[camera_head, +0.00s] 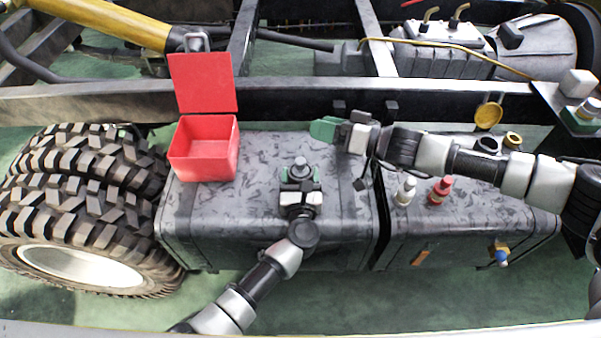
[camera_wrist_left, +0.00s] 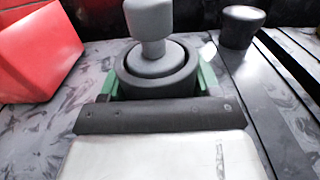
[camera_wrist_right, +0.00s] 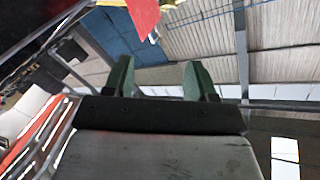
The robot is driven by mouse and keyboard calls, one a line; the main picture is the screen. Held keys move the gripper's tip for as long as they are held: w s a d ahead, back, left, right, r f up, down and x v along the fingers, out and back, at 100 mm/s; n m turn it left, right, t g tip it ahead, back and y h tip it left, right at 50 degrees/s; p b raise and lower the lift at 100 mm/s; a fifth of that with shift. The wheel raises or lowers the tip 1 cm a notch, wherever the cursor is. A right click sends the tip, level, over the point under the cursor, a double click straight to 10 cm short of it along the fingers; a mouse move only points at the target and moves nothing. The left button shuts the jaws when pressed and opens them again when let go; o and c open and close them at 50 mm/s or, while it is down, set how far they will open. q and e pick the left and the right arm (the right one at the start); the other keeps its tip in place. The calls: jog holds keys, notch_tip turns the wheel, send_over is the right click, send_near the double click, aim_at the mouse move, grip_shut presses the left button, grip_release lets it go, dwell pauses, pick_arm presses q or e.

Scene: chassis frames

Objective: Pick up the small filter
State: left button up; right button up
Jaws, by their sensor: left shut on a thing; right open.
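A grey round part with a knob on top (camera_head: 300,162), likely the small filter, is at the top of the dark tank (camera_head: 250,222). My left gripper (camera_head: 300,174) is shut on it, with green fingers on either side. In the left wrist view its lighter knob (camera_wrist_left: 149,22) rises from a dark round collar (camera_wrist_left: 158,72). I cannot tell whether it is seated in the tank or lifted. My right gripper (camera_head: 322,128) is open and empty near the tank's back edge, pointing left. The right wrist view shows its green fingers (camera_wrist_right: 160,78) apart with nothing between.
An open red box (camera_head: 208,168) with raised lid stands on the tank left of my left gripper. A white-capped part (camera_head: 405,190) and a red-capped part (camera_head: 440,190) stand on the right tank. Tyres (camera_head: 75,195) are at left; a frame rail (camera_head: 120,103) runs behind.

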jog(key=s+n+g+y, duration=0.1)
jog(key=s+n+g, duration=0.15)
jog(key=n, duration=0.55)
send_near(293, 168)
notch_tip(293, 168, up, 3)
jog(key=a, duration=0.3)
jog(key=shift+n, duration=0.3)
jog(key=x, duration=0.7)
jog(key=shift+w, duration=0.35)
grip_shut()
